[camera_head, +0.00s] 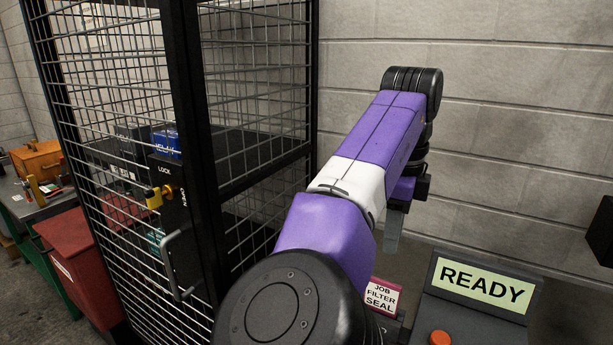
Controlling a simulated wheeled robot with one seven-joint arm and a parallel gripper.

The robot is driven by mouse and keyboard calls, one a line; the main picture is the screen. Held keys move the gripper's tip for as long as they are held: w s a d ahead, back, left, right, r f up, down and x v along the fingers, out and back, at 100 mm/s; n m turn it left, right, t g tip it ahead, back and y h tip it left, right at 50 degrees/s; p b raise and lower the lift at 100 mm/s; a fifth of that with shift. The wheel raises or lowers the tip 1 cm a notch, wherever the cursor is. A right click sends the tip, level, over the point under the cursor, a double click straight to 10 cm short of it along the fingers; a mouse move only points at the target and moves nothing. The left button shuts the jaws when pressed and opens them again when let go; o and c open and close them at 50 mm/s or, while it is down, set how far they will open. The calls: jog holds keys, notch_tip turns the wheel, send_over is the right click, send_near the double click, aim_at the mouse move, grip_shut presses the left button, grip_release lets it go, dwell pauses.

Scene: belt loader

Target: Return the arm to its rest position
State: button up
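My purple and white arm reaches from the bottom centre of the head view up and to the right, with its black end joint in front of the grey block wall. My gripper (394,232) hangs down below the far end of the arm. Only a grey finger-like part of it shows beside the white arm section. The arm hides part of it, so I cannot tell whether its fingers are apart or together. I see no object in it.
A black wire-mesh cage (245,90) with a yellow lock (157,195) stands left of the arm. A READY panel (484,285) with an orange button (440,338) and a pink-edged sign (381,298) are below right. A red bin (82,262) and workbench (28,207) stand far left.

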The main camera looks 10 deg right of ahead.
jog(key=w+d+r+n+t+h, duration=0.2)
jog(key=w+d+n+t+h, duration=0.3)
jog(key=d, duration=0.4)
jog(key=w+d+r+n+t+h, duration=0.3)
jog(key=w+d+n+t+h, duration=0.15)
jog(key=d+t, duration=0.35)
jog(key=s+a+f+n+t+y, duration=0.35)
jog(key=s+n, duration=0.25)
jog(key=s, duration=0.2)
jog(key=s+a+f+n+t+y, duration=0.2)
jog(key=s+a+f+n, duration=0.3)
jog(key=s, duration=0.2)
jog(key=s+a+f+n+t+y, duration=0.2)
jog(key=s+a+f+n+y, duration=0.15)
jog(key=s+f+n, duration=0.35)
jog(key=s+a+f+m+g, duration=0.1)
jog(key=s+f+g, duration=0.1)
jog(key=s, duration=0.8)
jog(key=s+a+f+m+g, duration=0.1)
jog(key=s+f, duration=0.3)
jog(key=s, duration=0.7)
jog(key=s+a+f+m+g, duration=0.1)
jog(key=s+a+f+g, duration=0.2)
jog(key=s, duration=0.8)
jog(key=shift+a+f+y, duration=0.25)
jog(key=shift+f+y, duration=0.1)
jog(key=shift+f, duration=0.1)
